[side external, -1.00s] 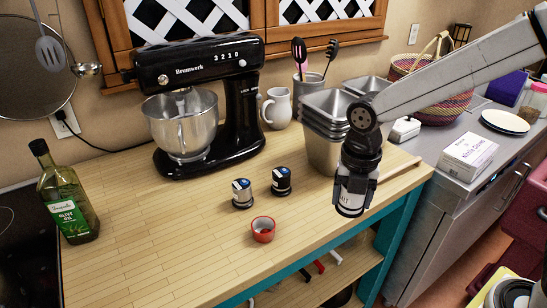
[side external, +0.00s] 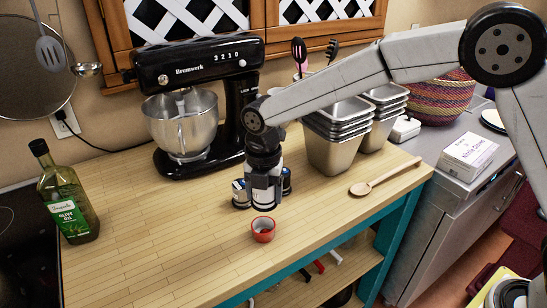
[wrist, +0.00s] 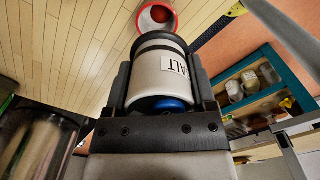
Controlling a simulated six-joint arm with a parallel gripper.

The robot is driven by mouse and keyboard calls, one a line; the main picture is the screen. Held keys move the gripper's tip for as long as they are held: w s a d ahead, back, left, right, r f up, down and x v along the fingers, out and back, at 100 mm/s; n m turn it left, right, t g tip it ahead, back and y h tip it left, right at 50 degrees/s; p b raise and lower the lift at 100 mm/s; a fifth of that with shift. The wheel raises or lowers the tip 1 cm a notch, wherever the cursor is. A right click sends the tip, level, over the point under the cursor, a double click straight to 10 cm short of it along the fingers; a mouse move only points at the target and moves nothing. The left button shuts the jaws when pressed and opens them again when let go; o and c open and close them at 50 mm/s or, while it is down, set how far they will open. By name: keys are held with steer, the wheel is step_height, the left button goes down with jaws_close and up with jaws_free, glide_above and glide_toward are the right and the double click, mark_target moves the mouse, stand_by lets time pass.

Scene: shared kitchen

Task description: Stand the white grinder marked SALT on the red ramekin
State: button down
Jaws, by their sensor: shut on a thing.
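My gripper (side external: 264,188) is shut on the white grinder (wrist: 150,72), which has a dark band, a blue part and a label reading "ALT" in the wrist view. In the side view the grinder hangs roughly upright, mostly hidden by the jaws. The red ramekin (side external: 263,230) stands on the wooden counter just in front of and below my gripper. In the wrist view the ramekin (wrist: 144,18) shows beyond the grinder's far end, with something red inside. The grinder appears above the counter and apart from the ramekin.
Two other grinders stand behind my gripper, a left one (side external: 239,194) and a partly hidden right one (side external: 287,182). A black mixer (side external: 200,110) stands behind them. Metal pans (side external: 334,155) and a wooden spoon (side external: 362,188) are to the right. The counter's left front is clear.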

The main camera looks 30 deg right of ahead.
steer(key=shift+w+a, duration=0.15)
steer(key=shift+a, duration=0.05)
steer(key=shift+f, duration=0.15)
steer(key=shift+f, duration=2.75)
steer(key=shift+f, duration=0.6)
steer(key=shift+c, duration=0.9)
jaws_free()
steer(key=shift+r, duration=5.5)
